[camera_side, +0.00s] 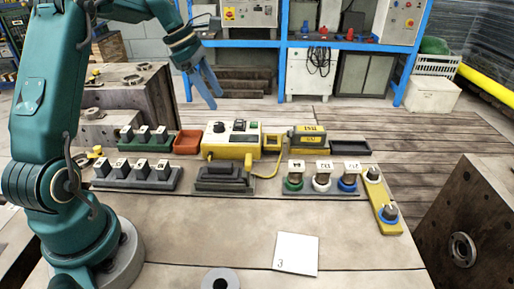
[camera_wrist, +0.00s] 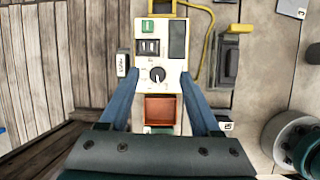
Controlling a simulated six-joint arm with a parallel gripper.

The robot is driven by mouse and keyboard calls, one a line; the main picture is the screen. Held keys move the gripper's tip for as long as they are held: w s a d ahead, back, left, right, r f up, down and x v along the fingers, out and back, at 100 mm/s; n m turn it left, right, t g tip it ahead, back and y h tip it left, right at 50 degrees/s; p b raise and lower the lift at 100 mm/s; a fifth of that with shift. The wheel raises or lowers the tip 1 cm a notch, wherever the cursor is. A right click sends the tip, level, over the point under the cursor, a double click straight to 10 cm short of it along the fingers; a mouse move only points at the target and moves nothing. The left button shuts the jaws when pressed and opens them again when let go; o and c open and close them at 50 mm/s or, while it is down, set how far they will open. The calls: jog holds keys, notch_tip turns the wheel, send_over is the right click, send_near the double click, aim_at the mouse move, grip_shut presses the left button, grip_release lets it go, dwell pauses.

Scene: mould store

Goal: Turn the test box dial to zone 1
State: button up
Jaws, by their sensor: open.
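The test box (camera_side: 240,149) is a white-topped box with yellow sides at the back of the bench, and it also shows in the wrist view (camera_wrist: 144,68). Its black round dial (camera_wrist: 157,74) sits at the end of the panel nearest my gripper; the dial also shows in the side view (camera_side: 219,127). A pale mark is on the dial, but I cannot read the zone. My gripper (camera_side: 213,101) hangs above the box, pointing down, apart from it. In the wrist view its two blue fingers (camera_wrist: 158,78) are spread, open and empty, either side of the dial.
An orange tray (camera_side: 188,142) stands left of the box. A dark clamp-like block (camera_side: 224,181) is in front, with a yellow cable (camera_side: 268,176) nearby. Racks of grey blocks (camera_side: 137,176) stand left, ringed parts (camera_side: 322,178) right. The front bench is mostly clear around a white card (camera_side: 296,254).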

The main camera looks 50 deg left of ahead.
aim_at(217, 124)
jog(key=a+f, duration=0.1)
jog(key=s+a+f+n, duration=0.1)
jog(key=shift+f, duration=0.4)
jog(key=shift+a+f, duration=0.1)
jog(key=shift+f, duration=0.2)
jog(key=shift+x, duration=2.25)
jog(key=shift+s, duration=0.1)
grip_shut()
